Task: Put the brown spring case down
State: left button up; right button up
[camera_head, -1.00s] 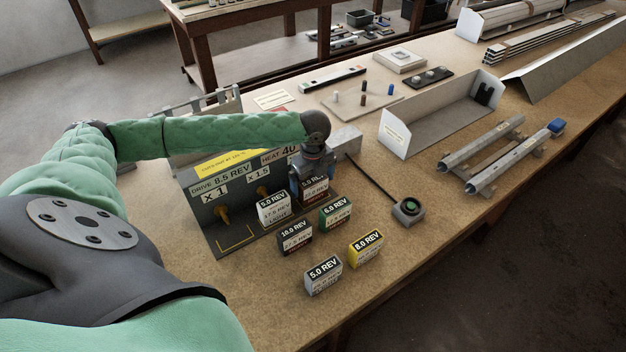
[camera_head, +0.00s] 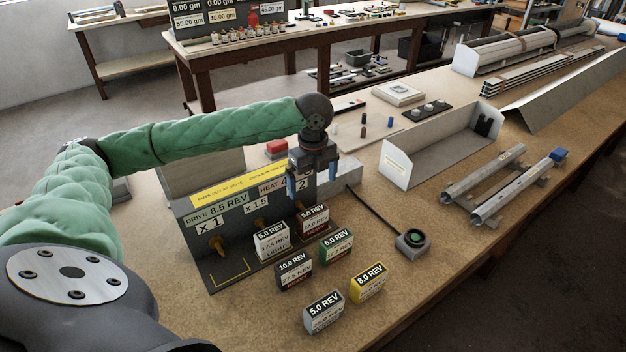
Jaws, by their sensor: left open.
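The brown spring case (camera_head: 313,220), labelled 5.0 REV, stands upright on the base of the dark test stand (camera_head: 228,272), at its right-hand place under the x 2 mark. My left gripper (camera_head: 312,180) is open and empty, with its blue-tipped fingers above the case and apart from it. A white-grey 5.0 REV case (camera_head: 271,242) stands on the base just left of the brown one. My right gripper is out of view.
In front stand a black 10.0 REV case (camera_head: 293,270), a green 6.0 REV case (camera_head: 336,246), a yellow 8.0 REV case (camera_head: 368,283) and a grey 5.0 REV case (camera_head: 323,313). Metal tubes (camera_head: 512,188) lie further right.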

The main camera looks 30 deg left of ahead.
pick_arm(q)
jog(key=shift+r, duration=0.95)
